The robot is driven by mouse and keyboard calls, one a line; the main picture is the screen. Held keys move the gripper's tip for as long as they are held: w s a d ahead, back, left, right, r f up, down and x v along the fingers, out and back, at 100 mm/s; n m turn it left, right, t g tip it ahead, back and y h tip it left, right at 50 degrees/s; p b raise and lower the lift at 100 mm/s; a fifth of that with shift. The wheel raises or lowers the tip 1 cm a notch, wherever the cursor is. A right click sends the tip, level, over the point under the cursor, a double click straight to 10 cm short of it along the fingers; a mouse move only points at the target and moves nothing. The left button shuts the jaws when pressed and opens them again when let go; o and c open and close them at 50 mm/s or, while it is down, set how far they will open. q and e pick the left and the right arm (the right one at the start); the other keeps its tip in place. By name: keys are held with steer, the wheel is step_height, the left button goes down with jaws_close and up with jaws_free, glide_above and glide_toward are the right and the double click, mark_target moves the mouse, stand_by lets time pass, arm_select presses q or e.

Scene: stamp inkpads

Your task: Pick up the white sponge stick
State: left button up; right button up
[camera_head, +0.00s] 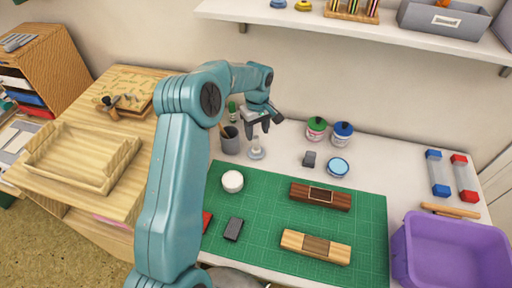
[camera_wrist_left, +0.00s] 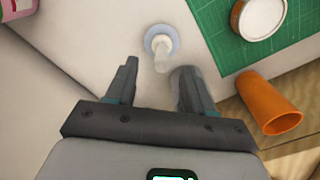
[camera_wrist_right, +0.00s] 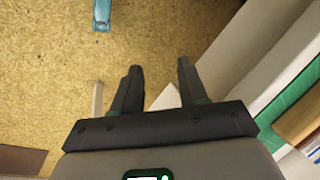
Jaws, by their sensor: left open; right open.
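The white sponge stick (camera_head: 256,147) stands upright in a small pale round base behind the green mat's upper left edge. It also shows in the left wrist view (camera_wrist_left: 161,50), just beyond the space between the fingertips. My left gripper (camera_head: 258,133) is open and empty, pointing down just above the stick. In the left wrist view the left fingers (camera_wrist_left: 158,68) are apart, and I cannot tell whether either touches the stick. My right gripper (camera_wrist_right: 160,67) is open and empty over the tan floor, seen only in the right wrist view.
A white round pot (camera_head: 232,181) sits on the green mat (camera_head: 262,208). Green (camera_head: 316,128) and blue (camera_head: 342,132) jars stand to the right. A purple bin (camera_head: 450,250) is at lower right.

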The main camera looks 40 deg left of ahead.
mark_target(256, 137)
arm_select(q)
step_height(256, 137, down, 6)
steer(key=shift+s+a+r+p, duration=0.1)
steer(key=shift+s+r+p, duration=0.05)
steer(key=shift+p, duration=0.5)
jaws_close()
